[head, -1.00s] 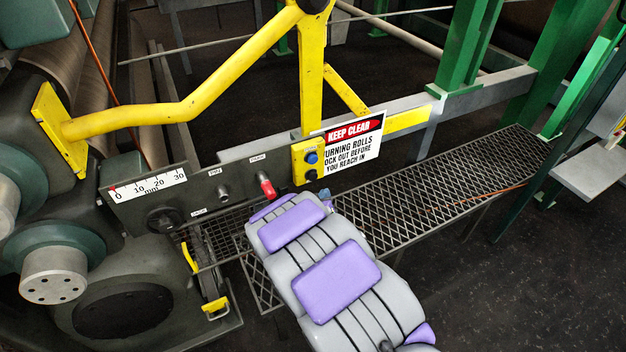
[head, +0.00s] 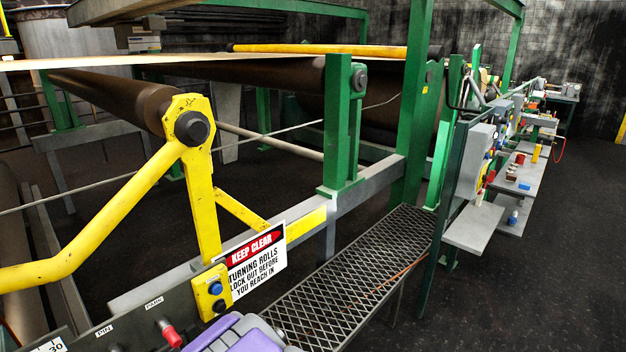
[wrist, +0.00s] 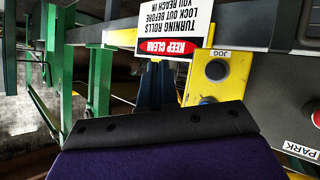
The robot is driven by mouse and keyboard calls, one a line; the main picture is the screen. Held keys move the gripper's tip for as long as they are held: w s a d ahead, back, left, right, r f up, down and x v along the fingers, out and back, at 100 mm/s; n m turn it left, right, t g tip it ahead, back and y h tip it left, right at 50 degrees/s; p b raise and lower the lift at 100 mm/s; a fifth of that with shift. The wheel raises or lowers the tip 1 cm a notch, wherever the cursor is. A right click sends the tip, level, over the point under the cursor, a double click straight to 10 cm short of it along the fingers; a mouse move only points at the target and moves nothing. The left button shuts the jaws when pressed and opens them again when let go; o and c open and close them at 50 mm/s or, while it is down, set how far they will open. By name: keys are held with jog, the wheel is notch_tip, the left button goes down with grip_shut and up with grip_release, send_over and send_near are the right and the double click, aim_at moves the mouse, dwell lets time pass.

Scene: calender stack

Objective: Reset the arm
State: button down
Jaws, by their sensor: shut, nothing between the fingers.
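My gripper (wrist: 160,128) fills the lower part of the wrist view as a purple body with a dark front edge. It is shut and holds nothing. In the head view only part of my grey and purple arm (head: 238,335) shows at the bottom edge. It is beside the yellow button box (head: 212,290) and the panel with the red knob (head: 170,334).
A yellow post (head: 203,210) carries a dark roll (head: 110,98). A KEEP CLEAR sign (head: 254,262) hangs by the button box. A mesh walkway (head: 350,275) runs to green posts (head: 411,120). Grey shelves (head: 474,228) stand at the right. Dark floor (head: 530,290) is open at the lower right.

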jog(key=s+d+r+m+g, duration=0.2)
jog(key=s+d+r+g, duration=0.25)
jog(key=d, duration=0.45)
jog(key=s+d+r+m+g, duration=0.1)
jog(key=s+d+r+g, duration=0.2)
jog(key=s+d, duration=0.4)
jog(key=s+d+r+m+g+h, duration=0.1)
jog(key=s+d+r+g, duration=0.2)
jog(key=s+d, duration=0.5)
jog(key=s+d+r+m+g, duration=0.1)
jog(key=s+d+r+g, duration=0.2)
jog(key=s, duration=1.8)
jog(key=d, duration=0.4)
jog(key=shift+d+r+m+h, duration=0.2)
jog(key=shift+d+m+h, duration=0.1)
jog(key=shift+d, duration=0.05)
jog(key=shift+a, duration=0.1)
